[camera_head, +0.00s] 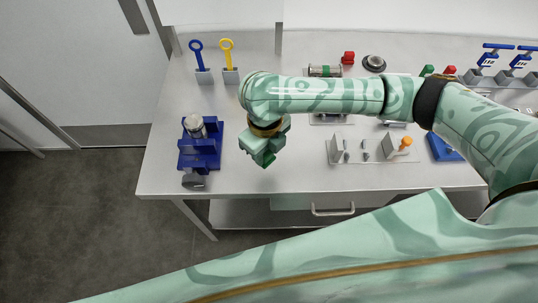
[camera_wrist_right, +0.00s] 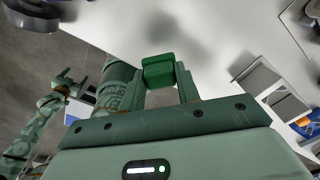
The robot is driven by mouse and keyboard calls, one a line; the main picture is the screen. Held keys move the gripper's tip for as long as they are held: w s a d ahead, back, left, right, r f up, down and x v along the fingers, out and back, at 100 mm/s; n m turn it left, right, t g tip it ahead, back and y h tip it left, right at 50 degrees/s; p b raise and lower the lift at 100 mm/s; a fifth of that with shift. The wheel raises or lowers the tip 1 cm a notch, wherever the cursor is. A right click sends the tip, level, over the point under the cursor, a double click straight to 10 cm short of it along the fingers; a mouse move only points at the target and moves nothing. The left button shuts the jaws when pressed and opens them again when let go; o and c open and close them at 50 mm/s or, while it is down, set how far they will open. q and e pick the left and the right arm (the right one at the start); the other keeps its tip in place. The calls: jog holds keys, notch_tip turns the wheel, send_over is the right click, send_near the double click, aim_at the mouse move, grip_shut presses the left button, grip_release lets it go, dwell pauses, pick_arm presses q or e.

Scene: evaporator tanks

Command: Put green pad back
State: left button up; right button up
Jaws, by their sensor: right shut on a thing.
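My right gripper (camera_head: 264,156) is above the steel table, left of its middle, near the front edge. It is shut on the green pad (camera_wrist_right: 158,71), a small dark green block between the fingertips in the right wrist view. In the head view only a bit of the green pad (camera_head: 269,162) shows beneath the gripper; the hand hides the rest. The pad appears to be held above the tabletop.
A blue fixture (camera_head: 202,146) with a metal cylinder stands at the left. Blue (camera_head: 197,52) and yellow (camera_head: 227,51) ring-handled tools stand behind. A grey bracket fixture (camera_head: 373,152) lies to the right. Green (camera_head: 427,70) and red (camera_head: 450,70) blocks sit farther back. Bare tabletop surrounds the gripper.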

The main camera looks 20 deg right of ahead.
aim_at(268, 154)
jog(key=w+f, duration=0.1)
jog(key=w+d+f+b, duration=0.1)
jog(key=f, duration=0.1)
jog(key=shift+w+f, duration=0.15)
jog(key=shift+w, duration=0.05)
jog(key=shift+w+d+f+b, duration=0.15)
jog(key=shift+f+b, duration=0.35)
jog(key=shift+f, duration=1.05)
jog(key=shift+f, duration=0.2)
jog(key=o, duration=0.9)
notch_tip(268, 154, up, 12)
jog(key=p, duration=0.3)
jog(key=shift+r+p, duration=0.25)
jog(key=shift+p, duration=0.1)
